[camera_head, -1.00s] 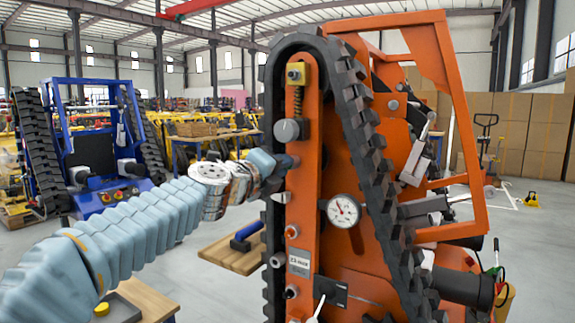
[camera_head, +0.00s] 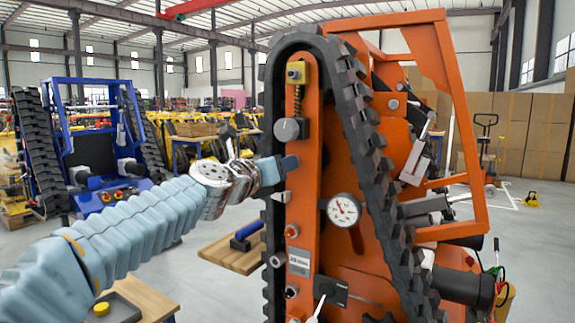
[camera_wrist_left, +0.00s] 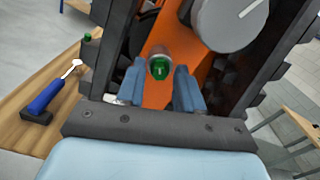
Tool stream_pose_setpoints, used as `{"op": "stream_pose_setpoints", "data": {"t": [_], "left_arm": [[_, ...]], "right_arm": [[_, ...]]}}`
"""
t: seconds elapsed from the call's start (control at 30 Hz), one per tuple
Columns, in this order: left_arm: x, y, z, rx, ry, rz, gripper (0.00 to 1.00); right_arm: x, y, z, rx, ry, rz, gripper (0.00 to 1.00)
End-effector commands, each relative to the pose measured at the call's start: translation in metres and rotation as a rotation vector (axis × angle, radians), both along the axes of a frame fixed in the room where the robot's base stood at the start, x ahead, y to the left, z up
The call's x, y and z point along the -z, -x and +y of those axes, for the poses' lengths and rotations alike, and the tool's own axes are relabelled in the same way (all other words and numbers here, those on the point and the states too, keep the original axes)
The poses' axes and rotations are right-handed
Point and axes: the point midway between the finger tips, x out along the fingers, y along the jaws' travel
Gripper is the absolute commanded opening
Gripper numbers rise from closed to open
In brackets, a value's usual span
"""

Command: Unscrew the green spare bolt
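The green spare bolt (camera_wrist_left: 160,68) shows in the left wrist view as a green head with a pale mark, on a metal collar on the orange carrier plate (camera_wrist_left: 160,92). My left gripper (camera_wrist_left: 160,86) has its two blue fingers apart, one on each side below the bolt head in that picture. A gap shows between the fingers and I see no grip on the bolt. In the head view, the left gripper (camera_head: 286,164) is at the left edge of the orange carrier (camera_head: 307,205), below the grey knob (camera_head: 289,130); the bolt is hidden there. My right gripper is out of view.
A black track (camera_head: 350,92) loops around the carrier. A dial gauge (camera_head: 342,209) sits right of my gripper. A wooden bench (camera_head: 226,256) stands below, with a blue-handled tool (camera_wrist_left: 46,93) and a small green-topped piece (camera_wrist_left: 87,37). A blue carrier (camera_head: 105,200) stands at left.

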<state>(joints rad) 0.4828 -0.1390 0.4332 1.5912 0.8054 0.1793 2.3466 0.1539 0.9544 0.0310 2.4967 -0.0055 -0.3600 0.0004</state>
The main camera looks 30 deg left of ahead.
Motion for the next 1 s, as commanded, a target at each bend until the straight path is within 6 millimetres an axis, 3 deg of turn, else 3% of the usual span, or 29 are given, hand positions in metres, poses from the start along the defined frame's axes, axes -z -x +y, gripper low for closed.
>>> {"op": "stream_pose_setpoints", "data": {"t": [0.17, 0.43, 0.67, 0.9, 1.0], "left_arm": [[0.0, 0.0, 0.0, 0.0, -0.145, -0.011, 0.36], [0.002, 0.0, -0.001, 0.001, -0.751, -0.061, 0.36], [0.001, 0.0, 0.0, -0.001, -1.014, -0.08, 0.36], [0.003, 0.0, 0.0, -0.001, -1.595, -0.127, 0.36], [0.002, 0.0, 0.0, -0.002, -1.748, -0.139, 0.36]], "right_arm": [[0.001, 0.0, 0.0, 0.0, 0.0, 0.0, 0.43], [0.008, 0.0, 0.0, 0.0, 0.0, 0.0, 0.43], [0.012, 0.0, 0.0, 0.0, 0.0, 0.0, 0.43], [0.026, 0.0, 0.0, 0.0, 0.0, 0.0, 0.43], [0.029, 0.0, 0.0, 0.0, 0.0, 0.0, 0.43]]}}
